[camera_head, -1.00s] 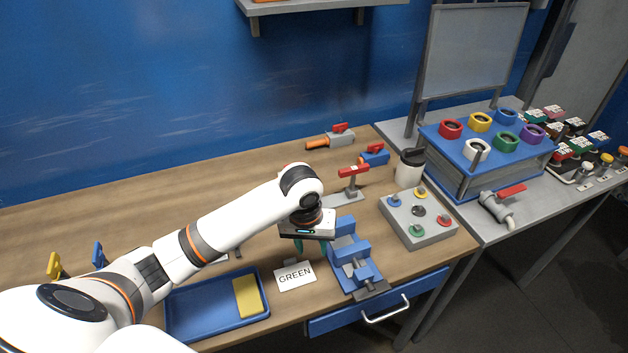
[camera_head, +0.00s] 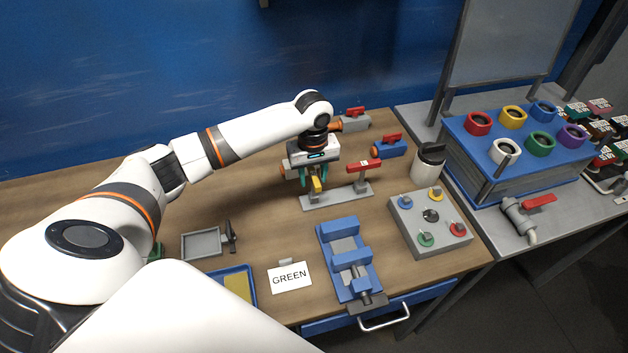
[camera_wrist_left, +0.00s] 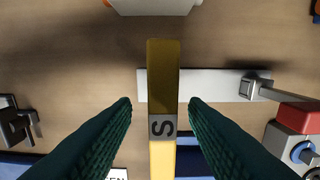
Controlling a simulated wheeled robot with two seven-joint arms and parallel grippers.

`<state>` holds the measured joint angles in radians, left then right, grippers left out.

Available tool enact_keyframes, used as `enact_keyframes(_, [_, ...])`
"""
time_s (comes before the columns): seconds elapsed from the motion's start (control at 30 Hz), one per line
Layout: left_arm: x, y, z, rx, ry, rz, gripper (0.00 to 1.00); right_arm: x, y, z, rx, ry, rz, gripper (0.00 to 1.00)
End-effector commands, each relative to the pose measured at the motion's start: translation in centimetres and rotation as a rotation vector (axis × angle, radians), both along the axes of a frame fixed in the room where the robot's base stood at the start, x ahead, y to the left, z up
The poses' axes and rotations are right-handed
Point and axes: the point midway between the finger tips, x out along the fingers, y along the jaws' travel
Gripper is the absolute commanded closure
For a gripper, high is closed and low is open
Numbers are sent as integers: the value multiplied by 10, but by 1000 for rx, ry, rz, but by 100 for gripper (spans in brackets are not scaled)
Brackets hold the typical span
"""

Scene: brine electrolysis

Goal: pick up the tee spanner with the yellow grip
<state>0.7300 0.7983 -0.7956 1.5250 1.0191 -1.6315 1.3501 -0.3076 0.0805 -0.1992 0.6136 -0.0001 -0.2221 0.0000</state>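The yellow grip (camera_head: 317,185) of the tee spanner shows between the fingers of my left gripper (camera_head: 313,180), over the left part of a grey stand (camera_head: 350,193). In the left wrist view the yellow bar (camera_wrist_left: 163,75), marked with an S, runs between the two green ribbed fingers (camera_wrist_left: 160,108). Gaps show on both sides of it, so the gripper is open around the grip and apart from it. The spanner's shaft is hidden below the grip. A red-gripped tool (camera_head: 363,166) stands on the right of the same stand. My right gripper is not in view.
A blue vise (camera_head: 345,250) and a GREEN card (camera_head: 290,277) lie nearer the front. A grey box with coloured knobs (camera_head: 430,222) and a white, black-topped cup (camera_head: 428,165) stand to the right. Red-handled valves (camera_head: 390,147) lie behind. A small grey tray (camera_head: 202,243) is at left.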

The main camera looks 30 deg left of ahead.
Motion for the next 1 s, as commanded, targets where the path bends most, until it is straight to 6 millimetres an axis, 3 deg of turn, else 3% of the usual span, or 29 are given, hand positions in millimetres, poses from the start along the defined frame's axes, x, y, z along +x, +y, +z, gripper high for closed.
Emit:
enact_keyframes(0.03, [0,0,-6,1,4,1,60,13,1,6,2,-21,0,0])
enact_keyframes(0.17, [3,0,-26,2,5,1,60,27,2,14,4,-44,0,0])
enact_keyframes(0.33, [3,1,-43,1,2,-1,60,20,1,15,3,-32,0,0])
enact_keyframes(0.57, [3,1,-45,1,0,-1,60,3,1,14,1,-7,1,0])
enact_keyframes(0.8, [3,1,-45,1,0,-1,98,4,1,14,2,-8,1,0])
enact_keyframes(1.0, [4,1,-45,1,0,-1,100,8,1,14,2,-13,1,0])
